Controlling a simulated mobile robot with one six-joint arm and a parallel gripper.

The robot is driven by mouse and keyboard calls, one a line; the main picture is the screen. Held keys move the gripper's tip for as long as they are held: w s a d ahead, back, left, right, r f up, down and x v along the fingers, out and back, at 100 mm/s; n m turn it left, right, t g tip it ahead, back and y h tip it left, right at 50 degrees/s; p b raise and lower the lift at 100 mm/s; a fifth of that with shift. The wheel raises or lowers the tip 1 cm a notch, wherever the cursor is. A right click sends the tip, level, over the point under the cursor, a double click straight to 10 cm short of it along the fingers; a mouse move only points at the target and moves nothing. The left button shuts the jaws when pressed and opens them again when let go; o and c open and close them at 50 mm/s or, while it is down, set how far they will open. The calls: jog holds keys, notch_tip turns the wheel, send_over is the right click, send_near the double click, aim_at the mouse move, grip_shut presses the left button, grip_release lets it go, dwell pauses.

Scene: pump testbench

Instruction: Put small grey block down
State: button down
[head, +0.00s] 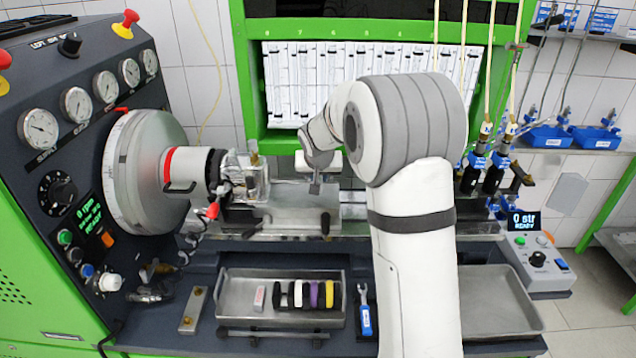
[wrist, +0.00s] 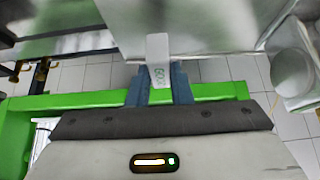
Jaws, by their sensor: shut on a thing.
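In the head view my gripper (head: 316,186) is small and points down over the metal bed of the testbench (head: 290,215), right of the clamped pump parts (head: 245,180). The block cannot be made out clearly there.
A metal tray (head: 232,312) at the front holds several coloured pieces and a small pale block (head: 259,297). A blue-handled wrench (head: 365,312) lies right of it. An empty-looking tray (head: 490,300) is at the right. A large round drum (head: 145,170) stands at the left.

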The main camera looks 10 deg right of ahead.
aim_at(319, 181)
notch_tip(319, 181, down, 3)
jog(key=shift+r, duration=0.1)
jog(key=c, duration=1.3)
grip_release()
